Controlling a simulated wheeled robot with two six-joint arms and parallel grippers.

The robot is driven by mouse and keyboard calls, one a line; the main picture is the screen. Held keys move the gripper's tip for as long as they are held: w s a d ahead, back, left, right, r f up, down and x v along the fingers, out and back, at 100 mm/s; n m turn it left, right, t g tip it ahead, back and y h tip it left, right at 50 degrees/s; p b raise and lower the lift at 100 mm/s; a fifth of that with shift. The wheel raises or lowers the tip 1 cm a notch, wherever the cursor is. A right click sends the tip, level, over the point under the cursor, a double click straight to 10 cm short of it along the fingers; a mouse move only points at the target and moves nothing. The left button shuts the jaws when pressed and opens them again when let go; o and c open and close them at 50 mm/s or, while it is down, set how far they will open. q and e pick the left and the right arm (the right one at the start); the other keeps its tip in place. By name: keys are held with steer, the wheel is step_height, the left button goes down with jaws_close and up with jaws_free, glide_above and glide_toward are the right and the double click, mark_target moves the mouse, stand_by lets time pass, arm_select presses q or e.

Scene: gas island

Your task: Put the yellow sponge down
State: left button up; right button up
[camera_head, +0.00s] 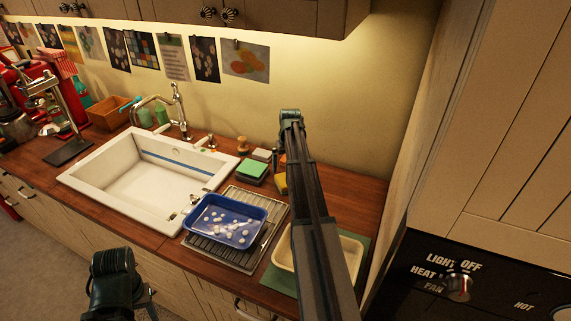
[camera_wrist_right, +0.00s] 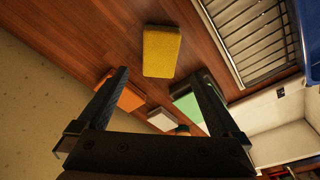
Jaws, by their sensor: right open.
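The yellow sponge (camera_head: 281,183) lies on the wooden counter, partly hidden by my right arm in the head view. In the right wrist view the yellow sponge (camera_wrist_right: 161,52) rests on the wood, beyond the fingertips and in line with the gap between them. My right gripper (camera_wrist_right: 163,74) is open, with nothing between its fingers.
A blue tray (camera_head: 205,239) with white pieces stands on a metal rack (camera_head: 247,262) by the white sink (camera_head: 90,178). A cream tray (camera_head: 351,246) sits right, partly behind my arm.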

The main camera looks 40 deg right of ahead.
arm_select(q)
step_height(320, 180, up, 2)
steer(key=shift+r+p, duration=0.1)
steer(key=shift+p, duration=0.45)
arm_select(e)
step_height(320, 180, up, 2)
steer(key=shift+s+r, duration=0.1)
steer(key=shift+s, duration=0.05)
steer(key=s+a+n+g, duration=0.1)
steer(key=s+a+n, duration=0.15)
steer(key=a, duration=1.25)
steer(key=s+a+n, duration=0.1)
steer(key=s+a, duration=0.2)
steer(key=a, duration=1.3)
steer(key=s+a+n+g, duration=0.1)
steer(key=s+a+n, duration=0.3)
steer(key=s+a, duration=1.3)
steer(key=a, duration=0.3)
steer(key=shift+s+h, duration=0.3)
steer(key=shift+s, duration=0.1)
